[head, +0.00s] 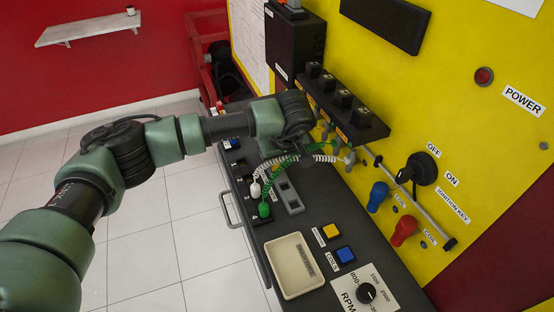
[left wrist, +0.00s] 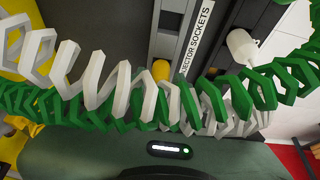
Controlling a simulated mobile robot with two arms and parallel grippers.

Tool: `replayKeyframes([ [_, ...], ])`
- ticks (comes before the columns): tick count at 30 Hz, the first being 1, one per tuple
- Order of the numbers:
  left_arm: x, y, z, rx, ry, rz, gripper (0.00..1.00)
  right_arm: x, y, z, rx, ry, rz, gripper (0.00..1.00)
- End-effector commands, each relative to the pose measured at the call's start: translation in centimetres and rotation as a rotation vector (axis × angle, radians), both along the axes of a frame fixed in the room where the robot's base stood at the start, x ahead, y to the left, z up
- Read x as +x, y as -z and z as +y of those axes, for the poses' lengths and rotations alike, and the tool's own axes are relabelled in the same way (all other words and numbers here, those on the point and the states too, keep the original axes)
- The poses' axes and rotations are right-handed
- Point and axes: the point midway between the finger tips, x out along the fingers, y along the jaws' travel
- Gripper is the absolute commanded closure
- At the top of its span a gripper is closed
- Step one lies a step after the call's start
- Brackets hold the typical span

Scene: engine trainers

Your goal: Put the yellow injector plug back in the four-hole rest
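My left gripper (head: 298,112) is over the back of the dark console, close to the yellow panel. Its fingers are hidden in the head view and do not show clearly in the left wrist view. A small rounded yellow piece (left wrist: 161,70), perhaps the yellow plug, shows partly behind the coiled leads in the left wrist view, beside the INJECTOR SOCKETS label (left wrist: 196,38). I cannot tell whether it is held. A white plug (head: 255,190) and a green plug (head: 264,209) stand on the console; a white plug (left wrist: 241,45) also shows in the left wrist view. I cannot make out the four-hole rest.
White (head: 325,158) and green (head: 285,163) coiled leads cross below my gripper. A black ledge with several blocks (head: 343,98) juts from the yellow panel. Blue (head: 378,197) and red (head: 404,231) coil pieces are to the right. A cream tray (head: 278,270) lies in front.

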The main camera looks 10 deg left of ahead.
Motion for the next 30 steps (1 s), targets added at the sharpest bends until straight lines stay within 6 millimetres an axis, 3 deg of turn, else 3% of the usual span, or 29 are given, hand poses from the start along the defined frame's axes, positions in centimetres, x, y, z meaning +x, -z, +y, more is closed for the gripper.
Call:
replayKeyframes([
  [11,-0.1,-0.4,-0.1,0.001,0.0,-0.001,0.68,0.0,-0.3,0.2,0.003,0.001,0.0,1.0],
  [30,-1.3,-5.1,-0.9,0.001,0.0,-0.001,0.68,0.0,-2.8,0.2,0.002,0.001,-0.001,1.0],
])
